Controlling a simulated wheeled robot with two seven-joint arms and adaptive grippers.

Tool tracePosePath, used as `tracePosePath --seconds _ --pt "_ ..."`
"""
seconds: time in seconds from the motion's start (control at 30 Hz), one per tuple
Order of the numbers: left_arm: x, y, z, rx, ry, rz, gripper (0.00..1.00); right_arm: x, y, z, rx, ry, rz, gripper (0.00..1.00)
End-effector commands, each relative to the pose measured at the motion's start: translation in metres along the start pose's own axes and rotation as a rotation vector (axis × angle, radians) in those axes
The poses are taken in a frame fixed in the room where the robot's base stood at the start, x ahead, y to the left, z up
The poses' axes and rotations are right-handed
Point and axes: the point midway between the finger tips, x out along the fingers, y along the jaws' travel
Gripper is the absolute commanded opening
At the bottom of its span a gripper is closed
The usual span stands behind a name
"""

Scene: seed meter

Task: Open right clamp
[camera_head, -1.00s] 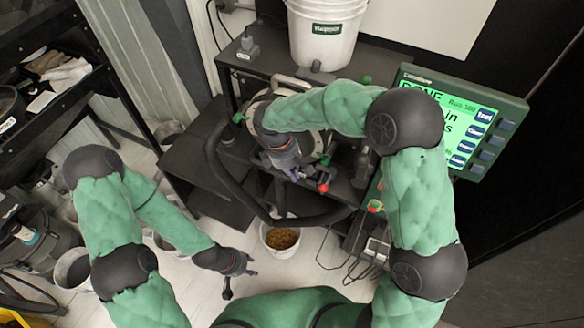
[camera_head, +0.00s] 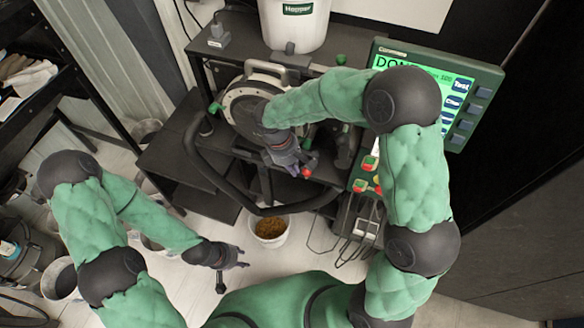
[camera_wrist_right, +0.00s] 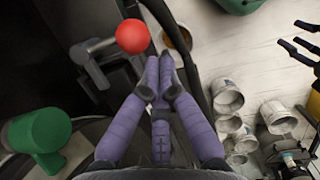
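The seed meter (camera_head: 238,100) is a round metal housing on the black stand, partly hidden behind my right arm. A green knob (camera_head: 213,108) shows at its left. A lever with a red ball (camera_head: 306,172) is at its lower right; the red ball (camera_wrist_right: 132,37) and a green handle (camera_wrist_right: 38,132) also show in the right wrist view. I cannot tell which part is the right clamp. My right gripper (camera_head: 297,166) is beside the red ball; its fingers (camera_wrist_right: 160,75) are together with nothing visible between them. My left gripper (camera_head: 240,258) is open and empty, low over the floor.
A white hopper (camera_head: 295,25) stands above the meter. A green monitor (camera_head: 485,92) reading "DONE" is at right. A curved black bar (camera_head: 225,185) crosses in front of the stand. A bucket of seed (camera_head: 270,230) is on the floor below. Several buckets (camera_wrist_right: 228,97) stand on the floor.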

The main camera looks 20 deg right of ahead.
Motion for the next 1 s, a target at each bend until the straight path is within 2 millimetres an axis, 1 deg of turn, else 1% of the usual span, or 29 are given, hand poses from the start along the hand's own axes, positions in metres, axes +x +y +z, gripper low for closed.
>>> tracePosePath --seconds 0.77,1.0 --pt "-0.008 0.003 0.000 0.000 0.000 0.000 0.40 0.002 -0.007 0.013 -0.127 0.000 0.033 0.00" --pt "-0.013 0.005 0.001 0.000 0.000 0.000 0.40 0.005 -0.011 0.025 -0.222 -0.001 0.057 0.00"
